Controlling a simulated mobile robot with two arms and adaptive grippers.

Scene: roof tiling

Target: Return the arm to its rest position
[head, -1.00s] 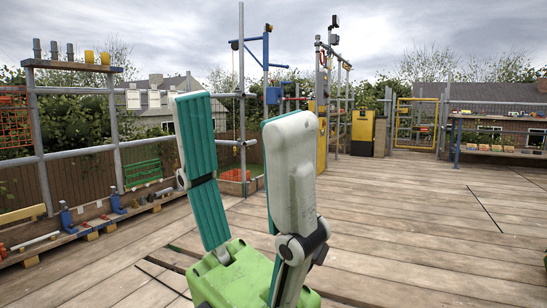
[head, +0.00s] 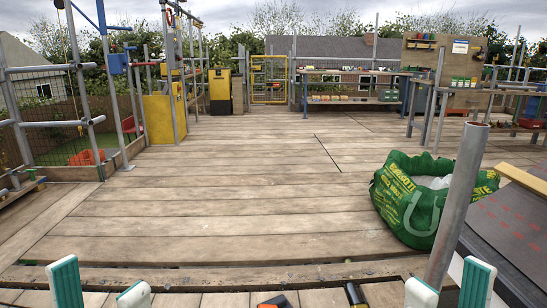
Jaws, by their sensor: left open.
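My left gripper (head: 100,290) is at the bottom left of the head view. Its two white fingers with teal pads stand apart, with nothing between them; it is open. My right gripper (head: 449,289) is at the bottom right, its similar fingers also apart. A grey metal pole (head: 458,195) rises by the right gripper; I cannot tell whether they touch. The lower parts of both grippers and both arms are out of frame.
A green bag (head: 408,205) stands on the planks at the right, beside a dark sloped surface with red marks (head: 515,225). Workbenches (head: 345,101) and a yellow gate (head: 268,80) stand at the back. The middle of the plank deck (head: 240,200) is clear.

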